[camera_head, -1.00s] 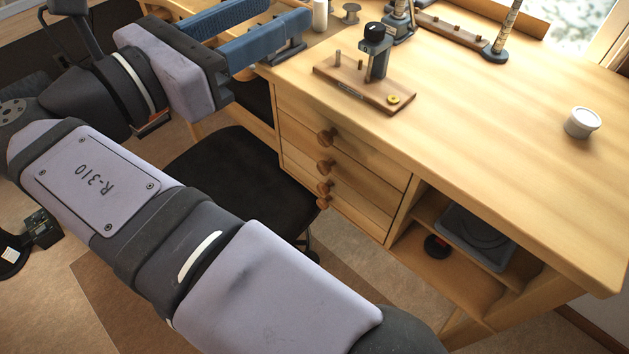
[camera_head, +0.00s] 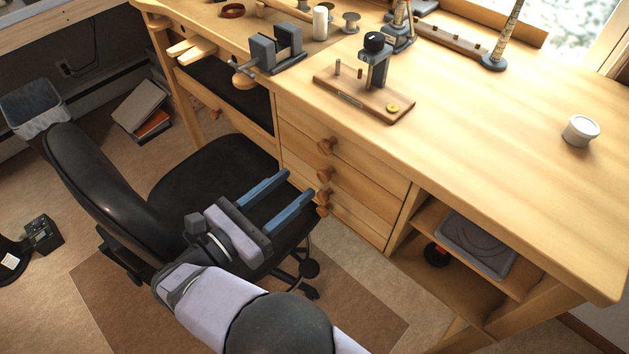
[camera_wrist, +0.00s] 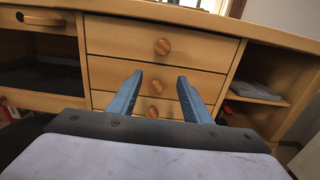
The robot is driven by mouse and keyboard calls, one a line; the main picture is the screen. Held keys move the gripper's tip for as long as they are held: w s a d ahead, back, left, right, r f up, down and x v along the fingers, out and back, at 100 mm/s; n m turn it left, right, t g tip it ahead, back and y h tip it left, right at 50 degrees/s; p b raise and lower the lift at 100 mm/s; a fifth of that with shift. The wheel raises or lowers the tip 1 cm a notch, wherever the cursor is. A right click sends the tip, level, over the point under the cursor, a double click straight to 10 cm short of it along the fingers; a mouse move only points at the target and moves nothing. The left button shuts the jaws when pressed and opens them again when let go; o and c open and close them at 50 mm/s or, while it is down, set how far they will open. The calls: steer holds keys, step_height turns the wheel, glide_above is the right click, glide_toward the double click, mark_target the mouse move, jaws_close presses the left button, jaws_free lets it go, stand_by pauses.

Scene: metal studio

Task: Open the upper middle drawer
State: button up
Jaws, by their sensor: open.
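A wooden bench has a stack of drawers with round wooden knobs. The upper middle drawer (camera_head: 355,187) is closed, second from the top; its knob (camera_head: 325,174) sticks out. In the wrist view this drawer (camera_wrist: 205,83) and its knob (camera_wrist: 157,86) show between my fingers. My gripper (camera_head: 299,182) is open and empty, its two blue fingers pointing at the drawer fronts. In the head view the fingertips are close in front of the knobs; whether they touch anything I cannot tell. In the wrist view my gripper (camera_wrist: 159,78) has one finger either side of that knob.
The top drawer (camera_head: 365,158) is closed, with its knob (camera_head: 326,145) just above. Lower knobs (camera_head: 323,198) sit close below. A black office chair (camera_head: 215,170) stands beside and below my gripper. Open shelves (camera_head: 455,270) are to the right. A vise (camera_head: 275,50) overhangs the bench edge.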

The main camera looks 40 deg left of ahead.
glide_toward(321, 177)
steer(key=shift+w+p, duration=0.3)
steer(key=shift+w, duration=3.7)
